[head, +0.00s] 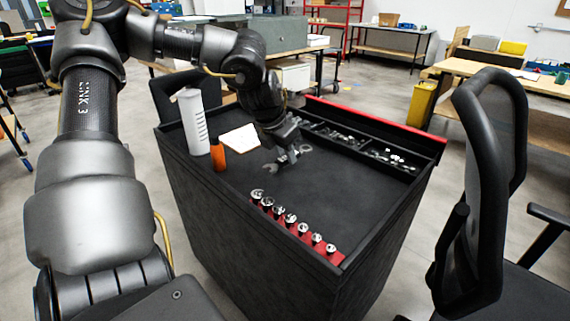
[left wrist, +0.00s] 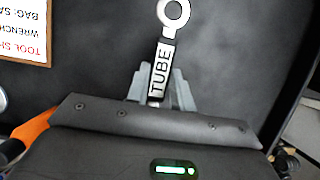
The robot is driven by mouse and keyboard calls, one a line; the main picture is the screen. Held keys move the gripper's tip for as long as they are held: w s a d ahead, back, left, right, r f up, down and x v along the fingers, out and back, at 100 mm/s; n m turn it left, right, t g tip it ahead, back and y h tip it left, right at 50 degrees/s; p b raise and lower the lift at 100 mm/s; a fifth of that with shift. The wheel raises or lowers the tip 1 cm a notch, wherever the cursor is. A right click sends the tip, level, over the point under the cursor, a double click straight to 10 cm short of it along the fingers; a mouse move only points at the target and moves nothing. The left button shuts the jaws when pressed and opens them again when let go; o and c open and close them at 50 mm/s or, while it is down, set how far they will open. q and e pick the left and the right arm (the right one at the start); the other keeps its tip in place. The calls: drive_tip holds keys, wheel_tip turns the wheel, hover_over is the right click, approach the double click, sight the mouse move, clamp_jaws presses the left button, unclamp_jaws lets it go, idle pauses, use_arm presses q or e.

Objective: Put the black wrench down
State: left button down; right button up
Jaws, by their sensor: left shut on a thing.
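The wrench (head: 268,171) shows in the head view low over the black cart top, one jawed end to the left of my left gripper and a ring end to its right. I cannot tell whether the wrench touches the surface. My right gripper is not in view.
A red strip with several sockets (head: 291,219) lines the front edge. A parts tray (head: 345,142) runs along the back. The cart's right middle is clear.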

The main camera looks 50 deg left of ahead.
sight(282, 157)
use_arm(q)
drive_tip(key=f, duration=0.3)
drive_tip(key=shift+w+a+f, duration=0.25)
drive_tip(key=shift+a+f, duration=0.05)
drive_tip(key=shift+f, duration=0.2)
drive_tip(key=shift+f+b, duration=0.1)
drive_tip(key=shift+b, duration=0.25)
drive_tip(key=c, duration=1.4)
unclamp_jaws()
drive_tip(key=shift+o, duration=1)
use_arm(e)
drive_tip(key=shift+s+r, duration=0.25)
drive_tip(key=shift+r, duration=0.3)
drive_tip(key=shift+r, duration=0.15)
use_arm(q)
drive_tip(key=p+v, duration=0.1)
drive_tip(key=v, duration=1)
drive_tip(key=shift+r+p, duration=0.35)
drive_tip(key=shift+s+d+r, duration=0.1)
drive_tip(key=shift+s+r, duration=0.05)
drive_tip(key=shift+r, duration=0.15)
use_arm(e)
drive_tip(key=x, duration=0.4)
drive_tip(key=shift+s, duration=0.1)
